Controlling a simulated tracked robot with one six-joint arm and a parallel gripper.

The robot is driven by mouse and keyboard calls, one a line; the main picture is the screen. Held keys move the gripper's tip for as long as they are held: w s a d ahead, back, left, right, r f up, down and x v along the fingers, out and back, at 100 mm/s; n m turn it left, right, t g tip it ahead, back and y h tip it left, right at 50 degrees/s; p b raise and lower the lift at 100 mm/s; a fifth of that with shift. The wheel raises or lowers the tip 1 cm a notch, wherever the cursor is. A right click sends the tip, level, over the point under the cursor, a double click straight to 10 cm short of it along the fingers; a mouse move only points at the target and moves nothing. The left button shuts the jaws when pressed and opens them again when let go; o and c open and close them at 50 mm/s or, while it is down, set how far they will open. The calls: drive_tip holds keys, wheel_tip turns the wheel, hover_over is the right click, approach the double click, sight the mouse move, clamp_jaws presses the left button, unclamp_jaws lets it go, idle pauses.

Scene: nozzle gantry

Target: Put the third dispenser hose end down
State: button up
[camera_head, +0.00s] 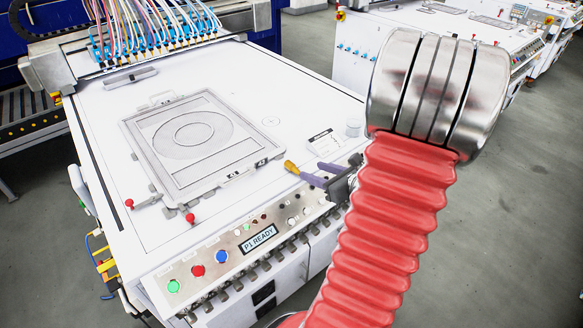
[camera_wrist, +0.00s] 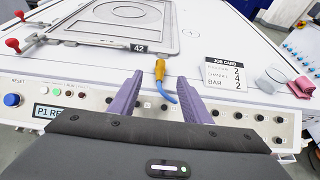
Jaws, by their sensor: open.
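A hose end with a yellow-brass tip (camera_wrist: 160,70) and a short blue hose (camera_wrist: 167,94) shows in the wrist view, between and just beyond my fingertips. In the head view its yellow tip (camera_head: 291,167) is near the front edge of the white table (camera_head: 105,105). It appears to rest on the table top; the exact contact is hard to tell. My gripper (camera_wrist: 159,82) is open, with one purple finger on each side of the hose and gaps visible. In the head view my gripper (camera_head: 312,174) is low over the table's front edge.
A framed plate marked 42 (camera_head: 150,140) lies left of the gripper. A job card (camera_wrist: 224,74), a clear cup (camera_wrist: 270,79) and a pink cloth (camera_wrist: 300,88) are to the right. Coloured hoses (camera_head: 150,22) rise from a blue block at the back. Buttons (camera_head: 197,271) line the front panel.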

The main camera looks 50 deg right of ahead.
sight(291, 163)
drive_tip(key=x, duration=0.8)
drive_tip(key=shift+w+f, duration=0.2)
drive_tip(key=shift+w, duration=0.1)
drive_tip(key=shift+d+x, duration=0.2)
drive_tip(key=shift+x, duration=2.4)
drive_tip(key=shift+s+f, duration=0.1)
drive_tip(key=shift+f, duration=0.05)
clamp_jaws()
